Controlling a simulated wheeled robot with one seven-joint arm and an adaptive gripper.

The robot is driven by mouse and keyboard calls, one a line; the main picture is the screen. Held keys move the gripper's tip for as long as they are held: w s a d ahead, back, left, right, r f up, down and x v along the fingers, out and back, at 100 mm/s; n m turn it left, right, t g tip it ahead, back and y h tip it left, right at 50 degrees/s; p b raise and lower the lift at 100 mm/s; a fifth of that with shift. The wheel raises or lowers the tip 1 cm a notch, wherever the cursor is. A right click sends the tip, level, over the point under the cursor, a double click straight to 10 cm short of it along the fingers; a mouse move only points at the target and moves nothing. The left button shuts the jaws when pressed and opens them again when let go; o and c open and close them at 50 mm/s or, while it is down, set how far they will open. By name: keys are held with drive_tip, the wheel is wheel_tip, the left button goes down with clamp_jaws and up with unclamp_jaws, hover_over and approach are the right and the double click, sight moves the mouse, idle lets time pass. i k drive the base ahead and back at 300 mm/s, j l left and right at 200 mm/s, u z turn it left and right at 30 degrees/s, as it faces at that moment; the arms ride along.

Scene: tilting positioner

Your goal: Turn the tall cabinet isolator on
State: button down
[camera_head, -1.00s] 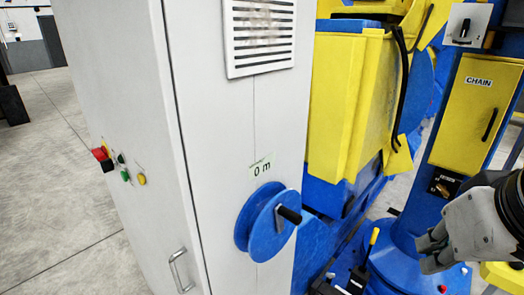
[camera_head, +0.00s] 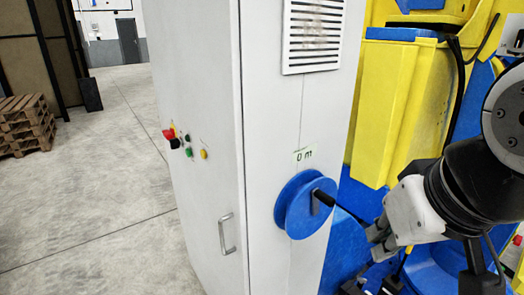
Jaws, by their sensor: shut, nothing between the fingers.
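The tall grey cabinet (camera_head: 200,60) stands in the middle of the head view. On its left side face is a red and black switch (camera_head: 172,138), which looks like the isolator. It is small and seen at a slant, so its on or off position cannot be told. My gripper (camera_head: 374,243) is at the right, in front of the blue and yellow machine. It is shut and empty, pointing left, to the right of the blue handwheel and well apart from the switch.
A blue handwheel (camera_head: 303,205) with a black crank grip sticks out of the cabinet front, under a "0 m" label. Green, black and yellow buttons (camera_head: 203,154) sit beside the switch. The floor (camera_head: 90,210) left of the cabinet is clear; pallets (camera_head: 25,122) stand far left.

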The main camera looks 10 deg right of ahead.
sight(168, 134)
drive_tip(key=i+j+u, duration=0.45)
drive_tip(key=j, duration=0.2)
drive_tip(key=i+j+u, duration=0.35)
drive_tip(key=j+u, duration=0.15)
drive_tip(key=j, duration=0.1)
